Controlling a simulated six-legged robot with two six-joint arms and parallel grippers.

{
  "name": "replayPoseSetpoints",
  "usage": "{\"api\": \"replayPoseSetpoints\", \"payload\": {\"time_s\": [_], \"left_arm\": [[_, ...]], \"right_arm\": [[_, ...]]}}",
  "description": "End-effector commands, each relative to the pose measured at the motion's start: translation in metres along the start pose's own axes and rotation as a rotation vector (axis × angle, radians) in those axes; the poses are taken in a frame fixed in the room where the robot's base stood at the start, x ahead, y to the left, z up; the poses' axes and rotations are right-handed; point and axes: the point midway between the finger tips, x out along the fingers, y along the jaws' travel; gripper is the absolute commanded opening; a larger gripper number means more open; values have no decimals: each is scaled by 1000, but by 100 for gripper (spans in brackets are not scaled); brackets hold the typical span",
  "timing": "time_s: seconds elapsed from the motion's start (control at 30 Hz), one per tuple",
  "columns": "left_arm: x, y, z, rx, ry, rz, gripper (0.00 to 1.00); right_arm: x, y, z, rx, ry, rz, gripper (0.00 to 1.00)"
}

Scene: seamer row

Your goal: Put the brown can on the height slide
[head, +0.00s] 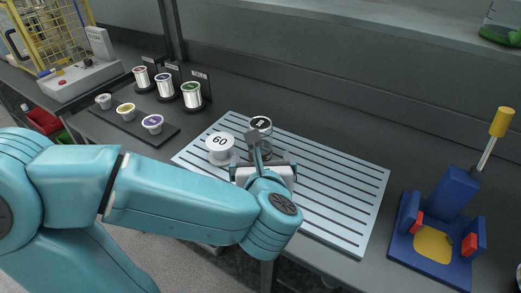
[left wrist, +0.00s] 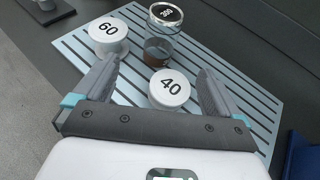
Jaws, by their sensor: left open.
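A white piece marked 60 (head: 219,146) and a dark-topped round piece (head: 261,124) stand on the rack (head: 345,190). Several labelled cans (head: 164,86) and lidded cups (head: 125,110) are at back left. The rack's right part is clear.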

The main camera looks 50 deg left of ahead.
Motion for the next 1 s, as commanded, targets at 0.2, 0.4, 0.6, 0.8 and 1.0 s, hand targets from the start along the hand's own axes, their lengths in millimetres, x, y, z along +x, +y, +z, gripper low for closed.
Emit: {"api": "replayPoseSetpoints", "payload": {"time_s": [0.2,0.4,0.6,0.8,1.0], "left_arm": [[31,0,4,6,3,7,98],[62,0,11,13,2,9,98],[95,-1,1,3,3,1,98],[111,-2,2,2,2,-2,98],[141,-3,8,3,3,0,98]], "right_arm": [[-14,-5,0,0,1,0,43],[-44,-16,1,0,1,0,43],[-53,-19,1,-1,1,0,43],[-53,-19,1,0,0,0,43],[-62,-22,1,0,1,0,43]]}}
